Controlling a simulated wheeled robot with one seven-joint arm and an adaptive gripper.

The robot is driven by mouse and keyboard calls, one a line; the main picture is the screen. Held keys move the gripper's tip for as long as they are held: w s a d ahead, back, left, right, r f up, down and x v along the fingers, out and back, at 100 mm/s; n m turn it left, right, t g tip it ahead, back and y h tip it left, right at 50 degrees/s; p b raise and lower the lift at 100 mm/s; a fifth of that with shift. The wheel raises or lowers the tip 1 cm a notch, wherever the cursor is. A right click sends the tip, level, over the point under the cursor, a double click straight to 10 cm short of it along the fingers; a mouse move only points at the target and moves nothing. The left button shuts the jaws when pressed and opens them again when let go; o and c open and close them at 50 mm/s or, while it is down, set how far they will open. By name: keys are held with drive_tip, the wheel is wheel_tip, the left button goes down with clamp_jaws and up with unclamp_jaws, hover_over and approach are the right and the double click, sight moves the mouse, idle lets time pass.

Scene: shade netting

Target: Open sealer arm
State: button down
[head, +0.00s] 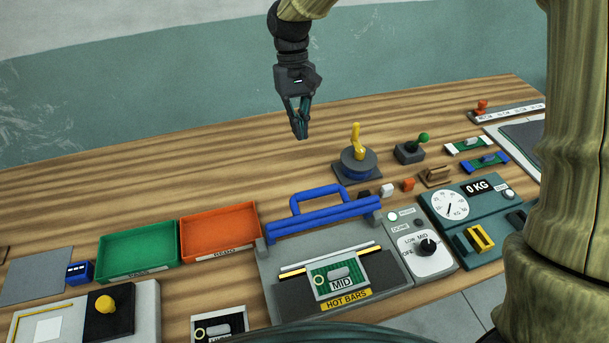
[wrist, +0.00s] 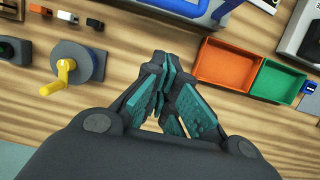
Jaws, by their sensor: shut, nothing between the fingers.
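The blue arm also shows at the top of the wrist view (wrist: 178,8). My gripper (head: 302,136) is shut and empty, above the table behind the sealer and apart from the blue arm. In the wrist view its teal-padded fingers (wrist: 160,62) come together.
Green (head: 138,251) and orange (head: 220,233) trays stand left of the sealer. A yellow-handled device (head: 357,145) stands behind it. A dial panel (head: 424,252) and a scale reading 0 KG (head: 476,214) are at right. The table behind the trays is clear.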

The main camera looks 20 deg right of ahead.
drive_tip(key=s+f+p, duration=0.5)
drive_tip(key=s+f, duration=0.1)
drive_tip(key=f, duration=0.4)
drive_tip(key=shift+s, duration=0.2)
